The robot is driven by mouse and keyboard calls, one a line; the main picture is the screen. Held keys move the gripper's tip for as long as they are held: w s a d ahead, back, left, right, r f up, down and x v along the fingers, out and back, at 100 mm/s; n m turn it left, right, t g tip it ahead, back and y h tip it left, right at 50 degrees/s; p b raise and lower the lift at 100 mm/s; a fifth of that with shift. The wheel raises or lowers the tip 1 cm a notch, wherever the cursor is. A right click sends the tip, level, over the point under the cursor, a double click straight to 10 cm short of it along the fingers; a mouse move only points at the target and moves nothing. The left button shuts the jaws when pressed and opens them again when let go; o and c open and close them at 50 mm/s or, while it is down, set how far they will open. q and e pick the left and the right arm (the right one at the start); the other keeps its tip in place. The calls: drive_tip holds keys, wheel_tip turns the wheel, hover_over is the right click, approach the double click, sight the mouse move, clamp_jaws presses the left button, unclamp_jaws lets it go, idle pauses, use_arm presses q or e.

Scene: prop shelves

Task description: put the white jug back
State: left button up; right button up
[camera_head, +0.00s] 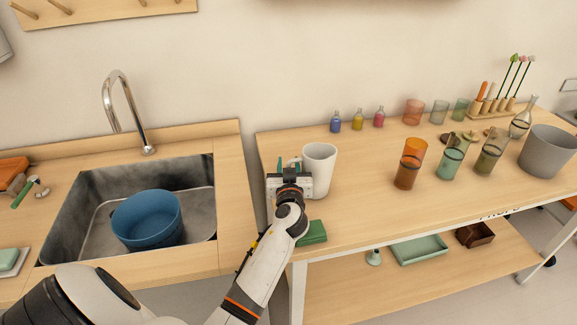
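The white jug (319,169) stands upright on the wooden table, near its left end. My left gripper (289,167) is at the jug's left side, very close to it or touching it. The gripper's fingers point away from the camera and are mostly hidden behind its own body. I cannot tell whether they are closed on the jug or its handle; no handle shows. My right gripper is not in view.
A sink with a blue basin (147,219) lies to the left, with a gap before the table (350,215). A green block (313,232) sits at the table's front edge. Small bottles (357,120), coloured glasses (410,164) and a grey bucket (547,151) stand further right.

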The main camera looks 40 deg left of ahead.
use_arm(q)
drive_tip(key=shift+r, duration=0.15)
drive_tip(key=b+v, duration=0.2)
drive_tip(key=v, duration=0.9)
drive_tip(key=shift+d, duration=0.15)
drive_tip(key=shift+s+d, duration=0.25)
drive_tip(key=shift+s, duration=0.15)
